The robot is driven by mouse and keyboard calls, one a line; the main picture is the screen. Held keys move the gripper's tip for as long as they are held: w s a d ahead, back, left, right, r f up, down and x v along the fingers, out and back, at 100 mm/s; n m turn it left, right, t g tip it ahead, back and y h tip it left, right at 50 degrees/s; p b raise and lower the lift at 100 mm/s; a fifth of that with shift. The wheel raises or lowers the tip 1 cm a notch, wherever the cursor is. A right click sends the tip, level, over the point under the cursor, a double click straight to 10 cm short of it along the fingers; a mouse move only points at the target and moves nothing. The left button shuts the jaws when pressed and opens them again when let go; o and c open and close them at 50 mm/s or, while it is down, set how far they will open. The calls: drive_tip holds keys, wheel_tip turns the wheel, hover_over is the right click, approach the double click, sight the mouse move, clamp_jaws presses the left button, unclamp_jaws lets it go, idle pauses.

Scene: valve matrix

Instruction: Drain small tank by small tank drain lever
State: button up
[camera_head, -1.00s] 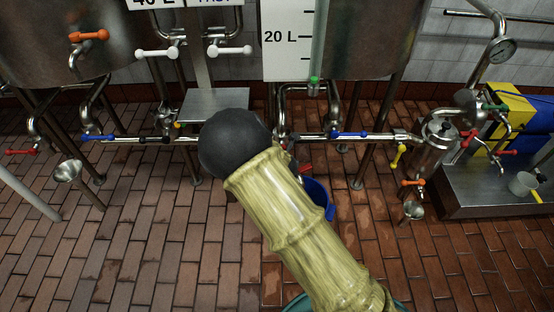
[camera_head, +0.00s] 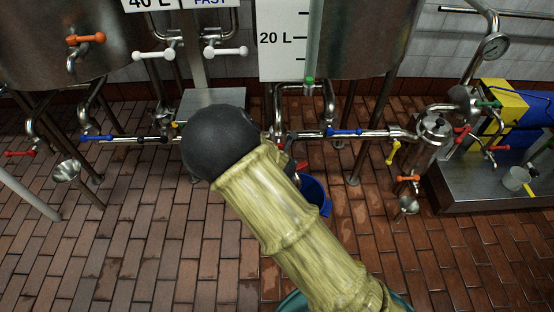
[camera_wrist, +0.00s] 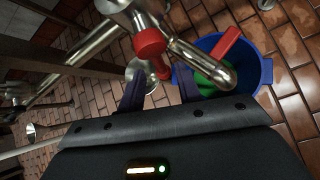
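The small tank (camera_head: 372,40) with a 20 L gauge plate stands at the upper middle in the head view. In the wrist view a red lever (camera_wrist: 151,43) with rounded ends sits on a steel valve pipe; I cannot tell for sure that it is the small tank drain lever. My gripper (camera_wrist: 160,88) is open, its dark fingers apart on either side of the lever's lower end. Whether they touch it is unclear. The pipe's spout reaches over a blue bucket (camera_wrist: 264,72) with green inside. In the head view my arm hides my gripper and most of the bucket (camera_head: 317,192).
A blue lever (camera_head: 344,132) is on the pipe right of my arm, and another blue lever (camera_head: 96,138) is at left. A steel funnel (camera_head: 66,171) stands at left. A pump cart (camera_head: 490,185) is at right. Brick floor is open in front.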

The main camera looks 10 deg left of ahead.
drive_tip(key=p+v, duration=0.4)
drive_tip(key=v, duration=0.9)
drive_tip(key=shift+p, duration=0.35)
